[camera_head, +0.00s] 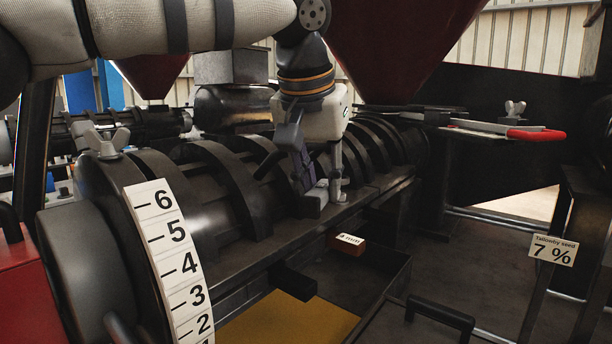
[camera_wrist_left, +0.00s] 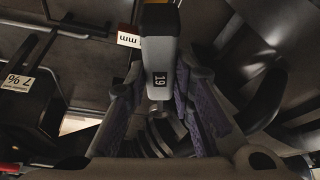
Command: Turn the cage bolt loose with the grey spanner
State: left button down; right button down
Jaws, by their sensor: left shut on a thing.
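My left gripper (camera_head: 319,188) reaches down to the front edge of the dark ribbed press cage (camera_head: 215,195) in the head view. In the left wrist view, its purple-padded fingers (camera_wrist_left: 160,112) are closed around the grey spanner (camera_wrist_left: 160,60), which is marked 19. The spanner's light grey end (camera_head: 312,199) seems to show beside the fingers in the head view, low against the cage rail. The cage bolt is not clearly visible; the fingers and spanner cover that spot, so I cannot tell whether the spanner sits on it. My right gripper is not in view.
A numbered scale (camera_head: 172,250) curves around the press's left end. A red-handled tool (camera_head: 510,129) lies on a ledge at right. Below the cage are an open tray (camera_head: 385,285) and a small labelled block (camera_head: 347,243). A seed sign (camera_head: 553,250) stands at right.

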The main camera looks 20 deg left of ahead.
pick_arm(q)
jog(key=shift+a+f, duration=0.1)
jog(key=shift+f, duration=0.15)
jog(key=shift+s+d, duration=0.15)
jog(key=shift+d, duration=0.4)
jog(key=shift+a+f, duration=0.15)
jog(key=shift+a, duration=0.1)
jog(key=shift+s+d, duration=0.15)
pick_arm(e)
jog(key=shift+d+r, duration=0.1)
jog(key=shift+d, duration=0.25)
pick_arm(q)
jog(key=shift+f, duration=1.1)
dwell(0.8)
